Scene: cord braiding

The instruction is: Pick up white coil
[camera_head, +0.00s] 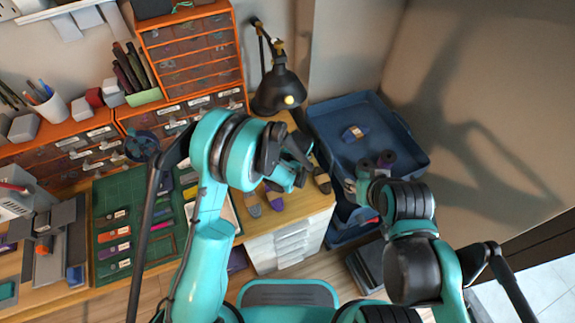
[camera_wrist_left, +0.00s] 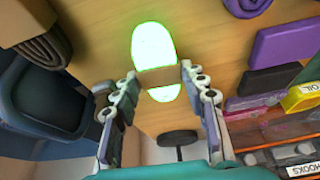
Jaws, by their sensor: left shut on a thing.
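The white coil (camera_wrist_left: 154,45) is a bright white, green-glowing oval with a brown band around its middle, in the left wrist view. My left gripper (camera_wrist_left: 158,77) is shut on it, with one finger on each side near the band. In the head view my left gripper (camera_head: 292,172) is over the right part of the wooden table, and I cannot make out the white coil there behind the hand. My right gripper (camera_head: 350,186) is by the near side of the blue tray, too small to tell open from shut.
A blue tray (camera_head: 405,125) stands right of the table and holds several coils. Grey (camera_head: 252,205), purple (camera_head: 275,200) and dark (camera_head: 322,180) coils lie close by on the table. A black lamp (camera_head: 278,92) stands behind. A green mat (camera_head: 105,270) is at the left.

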